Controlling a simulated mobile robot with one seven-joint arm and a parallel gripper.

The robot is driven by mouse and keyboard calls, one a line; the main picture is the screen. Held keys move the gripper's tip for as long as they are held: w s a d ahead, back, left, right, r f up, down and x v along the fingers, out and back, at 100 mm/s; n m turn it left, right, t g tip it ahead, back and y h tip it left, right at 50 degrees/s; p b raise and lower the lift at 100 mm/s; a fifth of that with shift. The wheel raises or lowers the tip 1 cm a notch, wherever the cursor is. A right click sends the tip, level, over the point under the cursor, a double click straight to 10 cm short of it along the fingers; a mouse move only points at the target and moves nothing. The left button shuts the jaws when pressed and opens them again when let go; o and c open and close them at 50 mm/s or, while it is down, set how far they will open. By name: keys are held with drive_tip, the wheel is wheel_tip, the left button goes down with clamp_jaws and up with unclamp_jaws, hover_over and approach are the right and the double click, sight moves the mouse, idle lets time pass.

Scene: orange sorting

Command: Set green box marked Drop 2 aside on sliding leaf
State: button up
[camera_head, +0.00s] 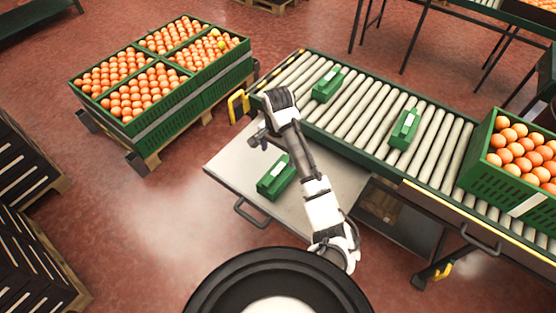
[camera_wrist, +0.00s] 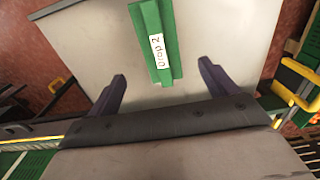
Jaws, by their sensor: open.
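A green box with a white label reading "Drop 2" (camera_wrist: 154,45) lies in the wrist view on a pale metal leaf. In the head view the green box (camera_head: 276,178) rests on the left part of the sliding leaf (camera_head: 231,162). My gripper (camera_wrist: 162,85) is open, its two dark fingers apart and empty. The near end of the box shows between the fingers, and I cannot tell the height gap. In the head view my gripper (camera_head: 262,137) is above the leaf, just up-left of the box.
Two more green boxes, one at the left (camera_head: 327,84) and one in the middle (camera_head: 404,129), sit on the roller conveyor (camera_head: 364,104). A green crate of oranges (camera_head: 507,186) stands at its right end. Stacked orange crates (camera_head: 150,117) stand on a pallet at upper left.

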drive_tip(key=shift+r, duration=0.55)
